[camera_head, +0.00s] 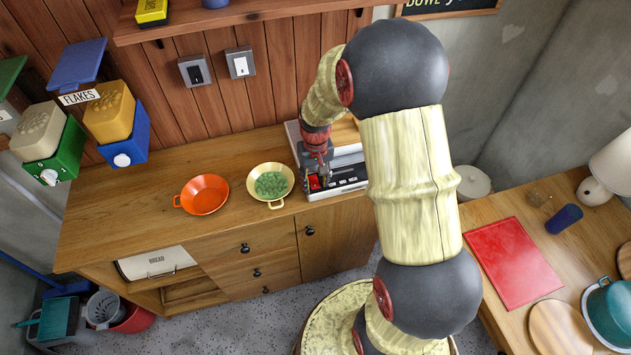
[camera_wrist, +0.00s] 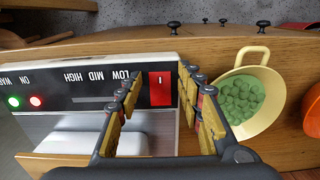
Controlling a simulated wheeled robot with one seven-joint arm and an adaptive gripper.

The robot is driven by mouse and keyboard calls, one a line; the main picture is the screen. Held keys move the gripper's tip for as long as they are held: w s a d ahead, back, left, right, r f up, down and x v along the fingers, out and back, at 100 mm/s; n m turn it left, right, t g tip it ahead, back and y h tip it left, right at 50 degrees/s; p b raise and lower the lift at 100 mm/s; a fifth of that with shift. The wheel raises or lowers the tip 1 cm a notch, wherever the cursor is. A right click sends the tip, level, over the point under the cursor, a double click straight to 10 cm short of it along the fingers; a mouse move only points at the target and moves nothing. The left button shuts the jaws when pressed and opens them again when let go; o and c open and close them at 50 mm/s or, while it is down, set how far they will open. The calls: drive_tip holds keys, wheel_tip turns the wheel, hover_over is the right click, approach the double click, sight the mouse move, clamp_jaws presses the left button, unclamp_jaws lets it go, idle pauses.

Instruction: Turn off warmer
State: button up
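The warmer (camera_head: 348,160) is a pale box with a black front panel, standing on the wooden counter. In the wrist view its panel (camera_wrist: 97,98) carries the words LOW, MID, HIGH and ON, with a lit green lamp (camera_wrist: 14,102) and a lit red lamp (camera_wrist: 36,101). A red switch (camera_wrist: 160,90) sits at one end of the panel; it also shows in the head view (camera_head: 314,183). My gripper (camera_wrist: 159,75) is open and empty, with its fingers on either side of the red switch. I cannot tell whether they touch the panel.
A yellow pan (camera_wrist: 268,75) of green pieces stands close beside the warmer; it also shows in the head view (camera_head: 257,197). An orange pan (camera_head: 205,195) is farther left. Flakes dispensers (camera_head: 110,115) hang on the left wall. A red board (camera_head: 512,262) lies on the right counter.

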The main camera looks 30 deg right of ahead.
clamp_jaws()
drive_tip(key=shift+p, duration=0.35)
drive_tip(key=shift+w+r+g+p, duration=0.15)
drive_tip(key=shift+r+g+p, duration=0.1)
drive_tip(key=shift+g+p, duration=0.55)
drive_tip(key=p, duration=0.1)
drive_tip(key=g+p, duration=0.1)
drive_tip(key=p, duration=0.1)
drive_tip(key=shift+w+d+y, duration=0.15)
drive_tip(key=shift+w+y, duration=0.15)
drive_tip(key=shift+y, duration=0.1)
drive_tip(key=shift+g, duration=0.3)
drive_tip(key=shift+o, duration=0.9)
unclamp_jaws()
